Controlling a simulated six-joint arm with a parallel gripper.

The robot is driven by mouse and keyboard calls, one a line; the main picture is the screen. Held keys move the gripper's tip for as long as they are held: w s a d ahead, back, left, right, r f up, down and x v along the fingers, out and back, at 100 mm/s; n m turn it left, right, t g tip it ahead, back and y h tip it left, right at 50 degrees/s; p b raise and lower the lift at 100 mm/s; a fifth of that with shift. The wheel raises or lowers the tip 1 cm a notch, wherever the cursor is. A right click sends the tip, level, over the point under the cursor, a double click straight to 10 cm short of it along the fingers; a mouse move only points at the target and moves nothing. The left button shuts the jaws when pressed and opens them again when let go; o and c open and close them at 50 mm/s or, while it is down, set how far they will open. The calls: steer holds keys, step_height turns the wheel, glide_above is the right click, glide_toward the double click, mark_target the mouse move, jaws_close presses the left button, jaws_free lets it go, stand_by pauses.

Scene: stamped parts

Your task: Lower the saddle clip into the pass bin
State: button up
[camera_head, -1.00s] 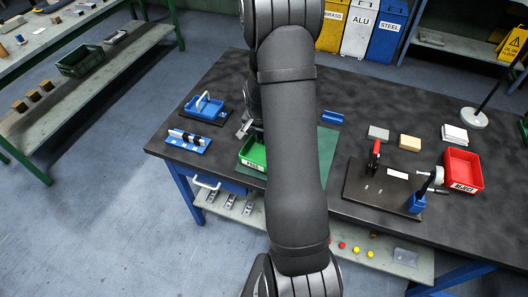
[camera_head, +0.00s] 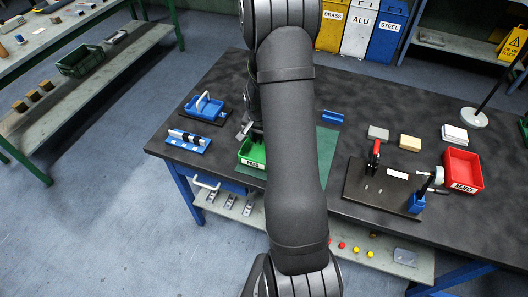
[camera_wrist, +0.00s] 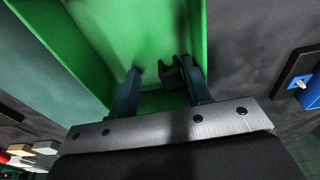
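The green pass bin (camera_head: 247,155) stands on the dark bench, its PASS label facing front and its right part hidden behind my arm. In the wrist view its green inside (camera_wrist: 85,35) fills much of the picture. My gripper (camera_wrist: 162,66) points down into the bin, its two fingers apart. The saddle clip (camera_wrist: 172,76), small and dark, is between the fingertips, close to the right finger, with a gap to the left finger. I cannot tell whether it touches the right finger or rests on the bin floor. In the head view, my arm hides the clip and most of the gripper.
A red reject bin (camera_head: 462,170) stands at the right, beside a dark fixture plate (camera_head: 375,196) with a red-handled clamp (camera_head: 374,157). The bench's front edge is close by.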

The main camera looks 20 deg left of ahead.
steer(key=shift+r, duration=0.1)
step_height(320, 180, up, 17)
steer(key=s, duration=0.2)
stand_by(0.5)
steer(key=f, duration=0.5)
steer(key=w+f, duration=0.1)
steer(key=f, duration=0.5)
steer(key=w+f, duration=0.1)
steer(key=f, duration=0.5)
steer(key=shift+f, duration=0.1)
